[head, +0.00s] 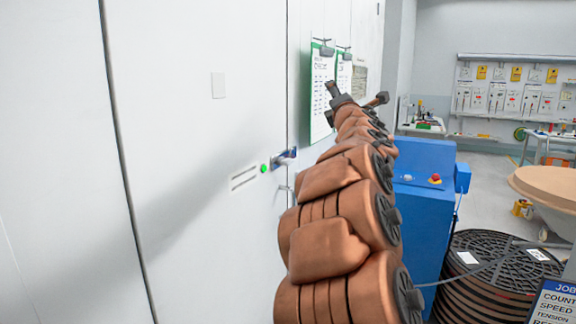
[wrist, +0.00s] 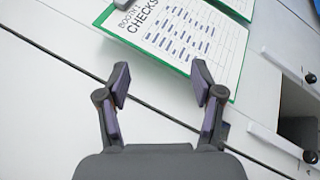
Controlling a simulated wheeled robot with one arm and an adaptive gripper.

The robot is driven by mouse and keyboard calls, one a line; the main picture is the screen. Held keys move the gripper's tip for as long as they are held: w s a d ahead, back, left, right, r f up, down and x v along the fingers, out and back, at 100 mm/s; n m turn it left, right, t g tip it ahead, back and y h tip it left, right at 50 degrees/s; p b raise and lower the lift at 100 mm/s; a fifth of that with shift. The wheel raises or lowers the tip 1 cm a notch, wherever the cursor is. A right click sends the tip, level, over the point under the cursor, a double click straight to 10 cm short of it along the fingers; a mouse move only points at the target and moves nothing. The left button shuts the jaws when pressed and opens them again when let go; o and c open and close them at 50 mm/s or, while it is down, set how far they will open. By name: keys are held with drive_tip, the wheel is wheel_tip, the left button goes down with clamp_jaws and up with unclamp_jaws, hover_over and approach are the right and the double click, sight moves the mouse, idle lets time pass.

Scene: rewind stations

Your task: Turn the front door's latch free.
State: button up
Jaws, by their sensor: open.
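The white front door (head: 190,100) fills the left of the head view. Its latch, a small dark blue handle (head: 287,157), sticks out at the door's edge seam, beside a green light (head: 263,168). My gripper (head: 356,91) is at the far end of my arm, above and to the right of the latch, and apart from it. In the wrist view my gripper (wrist: 161,78) is open with nothing between its fingers.
A green-edged checks clipboard (head: 322,92) hangs on the white panel near my gripper; it also lies beyond the fingertips in the wrist view (wrist: 180,40). A blue cabinet (head: 425,180) stands to the right of my arm. A black reel stack (head: 485,280) is at lower right.

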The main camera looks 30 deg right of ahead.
drive_tip(key=w+f+n+t+y, duration=0.1)
drive_tip(key=w+n+t+y, duration=0.15)
drive_tip(key=n+y, duration=0.35)
drive_tip(key=n+g+y+b, duration=0.3)
drive_tip(key=n+g+y, duration=0.3)
drive_tip(key=n+y, duration=0.95)
approach(291, 160)
drive_tip(key=w+a+n+h, duration=0.2)
drive_tip(key=a+n+h, duration=0.1)
drive_tip(key=shift+y, duration=0.25)
drive_tip(key=x, duration=0.2)
drive_tip(key=p+x, duration=0.1)
drive_tip(key=x, duration=0.1)
drive_tip(key=r+p+x, duration=0.1)
drive_tip(key=x, duration=0.1)
drive_tip(key=shift+w+r, duration=0.1)
drive_tip(key=shift+w, duration=0.3)
drive_tip(key=shift+w+a, duration=0.25)
drive_tip(key=shift+w, duration=0.25)
drive_tip(key=shift+c, duration=0.3)
drive_tip(key=c, duration=1.1)
